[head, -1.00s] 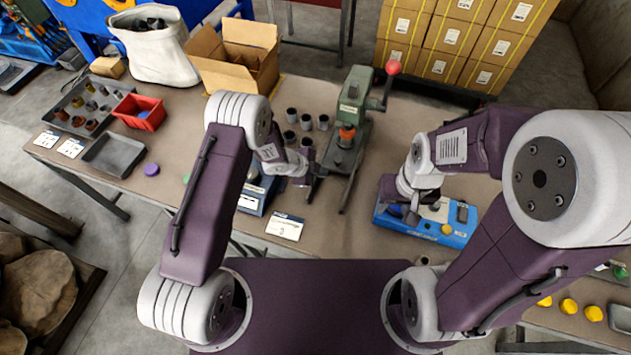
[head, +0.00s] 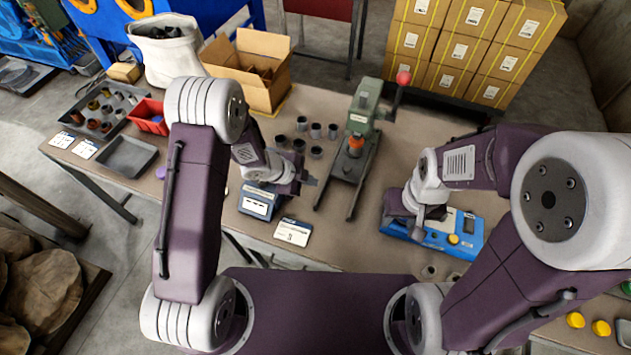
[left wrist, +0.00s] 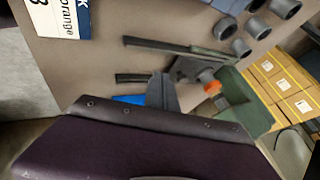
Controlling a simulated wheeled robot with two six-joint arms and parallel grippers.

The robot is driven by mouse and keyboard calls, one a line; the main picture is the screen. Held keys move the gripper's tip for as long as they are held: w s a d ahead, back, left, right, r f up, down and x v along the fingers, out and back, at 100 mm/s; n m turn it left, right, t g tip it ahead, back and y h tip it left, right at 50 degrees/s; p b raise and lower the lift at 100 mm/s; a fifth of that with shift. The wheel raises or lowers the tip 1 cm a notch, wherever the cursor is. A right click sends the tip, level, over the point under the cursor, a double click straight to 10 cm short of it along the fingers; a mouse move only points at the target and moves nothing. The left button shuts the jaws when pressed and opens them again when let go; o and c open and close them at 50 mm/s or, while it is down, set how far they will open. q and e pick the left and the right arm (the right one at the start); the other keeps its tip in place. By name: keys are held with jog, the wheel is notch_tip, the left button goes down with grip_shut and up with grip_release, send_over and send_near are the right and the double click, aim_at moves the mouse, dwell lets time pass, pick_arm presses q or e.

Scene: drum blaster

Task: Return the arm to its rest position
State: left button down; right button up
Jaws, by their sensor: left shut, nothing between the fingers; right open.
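My left gripper (head: 306,181) is shut and empty. It hangs over the bench, left of the green press, above the blue scale-like device (head: 258,203). In the left wrist view its dark fingers (left wrist: 163,92) point toward the press base. My right gripper (head: 425,222) is open over the blue device with a yellow button (head: 466,240) on the right; its fingertips are partly hidden by the wrist. The green press (head: 362,110) with a red ball handle and an orange part stands at the middle; it also shows in the left wrist view (left wrist: 246,104).
Several grey cups (head: 315,130) stand left of the press. A white label card (head: 293,232) lies at the front edge. An open cardboard box (head: 277,93), a red bin (head: 147,116) and grey trays (head: 126,155) are to the left. Bench between press and right device is clear.

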pick_arm(q)
jog(key=w+a+r+n+t, duration=0.1)
jog(key=w+a+r+t, duration=0.2)
jog(key=r, duration=0.7)
jog(key=a+r+n+t+y, duration=0.1)
jog(key=a+r+n+y, duration=0.3)
jog(key=a+r+n, duration=0.25)
jog(key=s+a+f+n+g, duration=0.1)
jog(key=s+n+g, duration=0.1)
jog(key=s+n, duration=0.2)
jog(key=s+a+f+n+g+y, duration=0.1)
jog(key=s+a+f+n+g, duration=0.1)
jog(key=s+n, duration=0.3)
jog(key=s+a+f+n+g+y, duration=0.1)
jog(key=s+n, duration=0.3)
jog(key=s, duration=0.7)
jog(key=shift+s+a+f+g, duration=0.15)
jog(key=shift+a+f+g, duration=0.15)
jog(key=shift+f+g, duration=0.45)
